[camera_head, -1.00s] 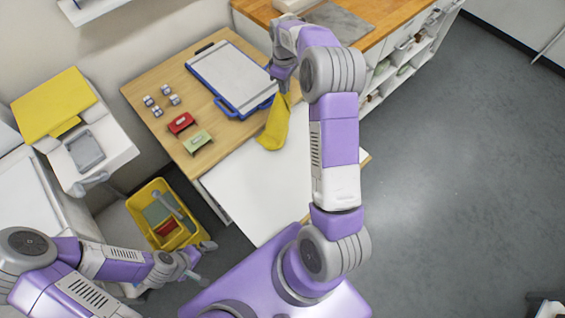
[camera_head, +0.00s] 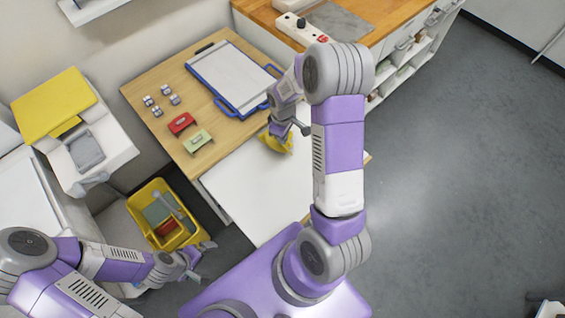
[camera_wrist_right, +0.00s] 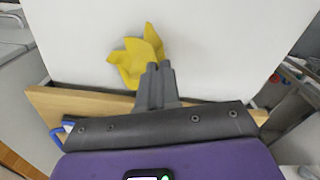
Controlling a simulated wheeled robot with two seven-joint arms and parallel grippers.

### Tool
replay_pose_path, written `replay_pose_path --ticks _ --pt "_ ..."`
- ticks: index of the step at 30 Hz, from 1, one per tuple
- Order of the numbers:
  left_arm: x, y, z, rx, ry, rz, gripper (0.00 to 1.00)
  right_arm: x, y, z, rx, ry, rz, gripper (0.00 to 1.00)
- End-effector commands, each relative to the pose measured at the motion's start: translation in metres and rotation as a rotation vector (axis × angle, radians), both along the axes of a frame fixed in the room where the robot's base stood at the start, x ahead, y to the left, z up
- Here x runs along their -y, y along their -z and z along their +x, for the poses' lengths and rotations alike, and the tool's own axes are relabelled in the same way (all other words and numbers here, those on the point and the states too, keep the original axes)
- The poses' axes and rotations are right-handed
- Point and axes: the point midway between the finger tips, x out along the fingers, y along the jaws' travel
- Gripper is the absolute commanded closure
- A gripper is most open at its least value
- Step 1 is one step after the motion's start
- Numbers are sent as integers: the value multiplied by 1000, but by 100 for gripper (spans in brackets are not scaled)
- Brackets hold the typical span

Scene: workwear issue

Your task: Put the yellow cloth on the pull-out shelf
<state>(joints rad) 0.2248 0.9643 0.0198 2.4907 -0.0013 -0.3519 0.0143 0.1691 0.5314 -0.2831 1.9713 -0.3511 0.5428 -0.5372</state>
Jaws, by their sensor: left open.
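The yellow cloth (camera_head: 275,143) is bunched at the far right part of the white pull-out shelf (camera_head: 265,190), and its lower part appears to touch the shelf. My right gripper (camera_head: 284,135) is over the cloth and pinches it; part of the cloth is hidden behind it. In the right wrist view the two fingers (camera_wrist_right: 158,72) are together at the edge of the cloth (camera_wrist_right: 138,57), with the white shelf (camera_wrist_right: 230,45) behind. My left gripper (camera_head: 200,262) is open and empty at lower left, near the yellow crate.
The wooden table (camera_head: 160,75) behind the shelf holds a blue-framed clipboard (camera_head: 230,75), a red block (camera_head: 182,123), a green block (camera_head: 198,140) and several small pieces. A yellow crate (camera_head: 190,240) stands at left. The shelf's near part is clear.

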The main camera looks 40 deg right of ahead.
Motion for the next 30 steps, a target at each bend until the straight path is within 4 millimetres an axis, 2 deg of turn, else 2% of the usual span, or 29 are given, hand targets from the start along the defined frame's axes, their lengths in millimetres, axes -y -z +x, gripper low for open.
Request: replay_pose_path --ticks 18,24,30 --pt "0 0 0 0 0 0 0 -62 80 -74 -6 -4 1 100" --pt "0 0 0 0 0 0 0 -75 98 -90 -3 -2 0 100" --pt "0 0 0 0 0 0 0 -81 106 -96 -1 1 1 100"
